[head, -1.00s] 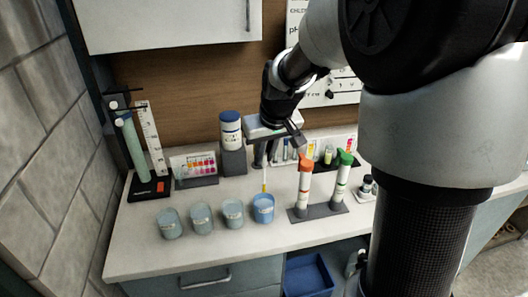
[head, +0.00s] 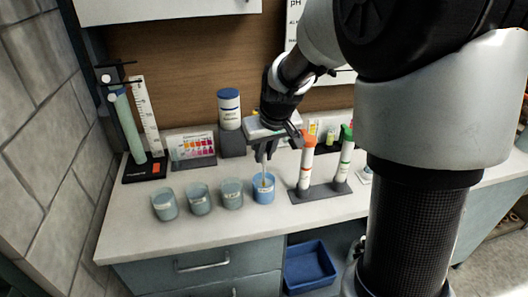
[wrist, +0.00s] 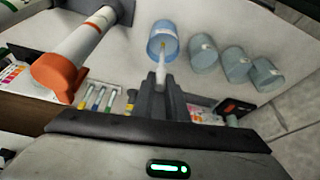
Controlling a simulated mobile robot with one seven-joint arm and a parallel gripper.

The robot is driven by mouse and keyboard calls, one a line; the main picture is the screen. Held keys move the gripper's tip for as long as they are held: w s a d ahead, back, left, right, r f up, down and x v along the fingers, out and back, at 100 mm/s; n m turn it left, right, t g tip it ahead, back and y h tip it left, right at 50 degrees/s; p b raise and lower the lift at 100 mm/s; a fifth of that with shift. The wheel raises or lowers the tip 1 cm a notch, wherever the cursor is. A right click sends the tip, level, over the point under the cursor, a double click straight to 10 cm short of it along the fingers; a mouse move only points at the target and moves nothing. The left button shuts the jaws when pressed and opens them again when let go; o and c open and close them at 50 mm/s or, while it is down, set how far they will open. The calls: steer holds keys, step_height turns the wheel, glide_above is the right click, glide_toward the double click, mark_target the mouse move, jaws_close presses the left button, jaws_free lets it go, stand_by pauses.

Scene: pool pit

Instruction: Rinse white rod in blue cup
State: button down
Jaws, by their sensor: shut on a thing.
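My gripper (head: 264,157) points down over the counter and is shut on the white rod (head: 264,172). The rod hangs nearly upright. Its lower end is within the mouth of the blue cup (head: 264,191) in the head view; whether it touches the cup's wall or bottom I cannot tell. In the wrist view the rod (wrist: 161,68) reaches from the fingertips (wrist: 159,88) toward the blue cup (wrist: 157,47), its yellowish tip at the opening.
Several grey-blue cups (head: 232,194) stand in a row left of the blue cup. An orange-capped tube (head: 306,164) and a green-capped tube (head: 344,158) stand close on the right in a dark rack (head: 320,193). A blue-lidded jar (head: 229,108) is behind.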

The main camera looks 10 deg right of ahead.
steer(key=shift+f, duration=0.15)
steer(key=shift+f+b, duration=0.95)
steer(key=shift+f, duration=0.1)
steer(key=shift+r, duration=0.1)
stand_by(1.0)
steer(key=shift+r+p, duration=3.65)
steer(key=shift+r, duration=1.5)
